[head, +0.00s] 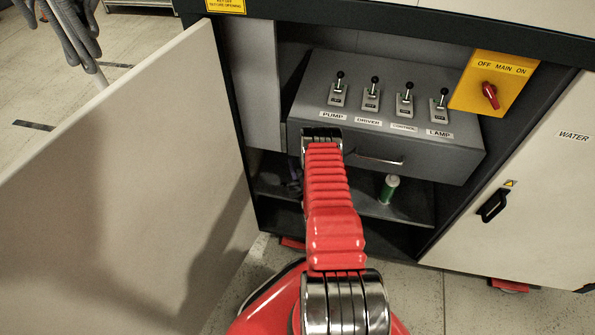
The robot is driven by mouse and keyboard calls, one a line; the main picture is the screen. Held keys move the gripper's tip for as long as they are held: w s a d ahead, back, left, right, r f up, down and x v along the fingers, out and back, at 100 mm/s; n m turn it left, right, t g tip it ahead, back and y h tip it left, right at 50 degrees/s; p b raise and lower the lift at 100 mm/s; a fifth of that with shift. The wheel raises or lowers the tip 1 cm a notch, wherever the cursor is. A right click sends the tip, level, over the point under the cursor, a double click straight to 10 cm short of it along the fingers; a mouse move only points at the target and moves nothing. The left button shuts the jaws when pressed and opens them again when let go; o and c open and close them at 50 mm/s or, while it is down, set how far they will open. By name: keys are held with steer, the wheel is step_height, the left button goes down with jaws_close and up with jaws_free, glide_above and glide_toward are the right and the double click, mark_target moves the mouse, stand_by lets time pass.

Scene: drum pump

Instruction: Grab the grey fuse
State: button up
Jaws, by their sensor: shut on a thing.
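I cannot make out a grey fuse in the head view. My red arm reaches forward into the open cabinet. Its far visible joint is in front of the left part of the grey switch box (300,137). My gripper does not show; it is hidden beyond or below the arm, so what it holds cannot be seen. A small dark shape (295,178), too unclear to name, shows just left of the arm above the lower shelf.
The box has several toggle switches and a front handle (380,160). A green cylinder (389,190) stands on the shelf (410,212). A yellow main-switch panel (494,82) is at right. The open cabinet door (120,180) fills the left; the closed water door (540,190) is at right.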

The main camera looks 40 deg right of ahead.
steer(key=shift+r, duration=0.1)
step_height(320, 180, up, 10)
stand_by(0.6)
